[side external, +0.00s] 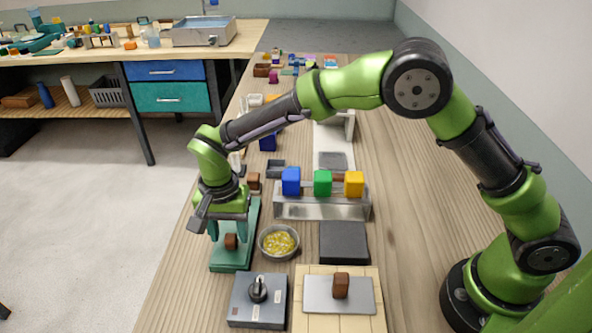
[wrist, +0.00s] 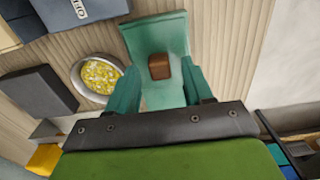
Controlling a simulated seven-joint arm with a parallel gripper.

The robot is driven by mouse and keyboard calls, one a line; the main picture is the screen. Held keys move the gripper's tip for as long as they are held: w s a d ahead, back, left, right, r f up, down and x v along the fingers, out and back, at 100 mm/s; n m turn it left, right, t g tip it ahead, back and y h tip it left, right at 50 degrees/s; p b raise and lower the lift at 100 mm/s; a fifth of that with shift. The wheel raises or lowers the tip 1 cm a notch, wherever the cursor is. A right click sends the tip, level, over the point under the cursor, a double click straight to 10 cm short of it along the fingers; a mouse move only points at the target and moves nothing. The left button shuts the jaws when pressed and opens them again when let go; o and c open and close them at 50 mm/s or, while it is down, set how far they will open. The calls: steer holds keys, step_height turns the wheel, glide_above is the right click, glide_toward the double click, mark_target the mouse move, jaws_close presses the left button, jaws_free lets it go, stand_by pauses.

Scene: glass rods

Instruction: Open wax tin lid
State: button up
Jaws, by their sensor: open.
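My gripper (side external: 229,230) points down over a green stand or tray (side external: 224,264) near the table's left edge. Its two teal fingers (wrist: 158,78) are apart and empty. A small brown block (side external: 231,242) sits on the green stand; in the wrist view the brown block (wrist: 159,67) appears between and just beyond the fingertips. Whether the fingers touch it cannot be told. I cannot clearly identify a wax tin or its lid. A round metal dish (side external: 278,254) of yellow pieces stands right of the stand; the dish (wrist: 76,86) is left of the fingers in the wrist view.
A grey box with a black knob (side external: 257,289) and a light board (side external: 314,271) with a metal plate and brown block lie in front. A dark square pad (side external: 343,243) and a metal rack (side external: 322,209) with blue, green and yellow blocks stand right. The right table strip is clear.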

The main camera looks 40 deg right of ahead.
steer(key=shift+f, duration=0.6)
jaws_close()
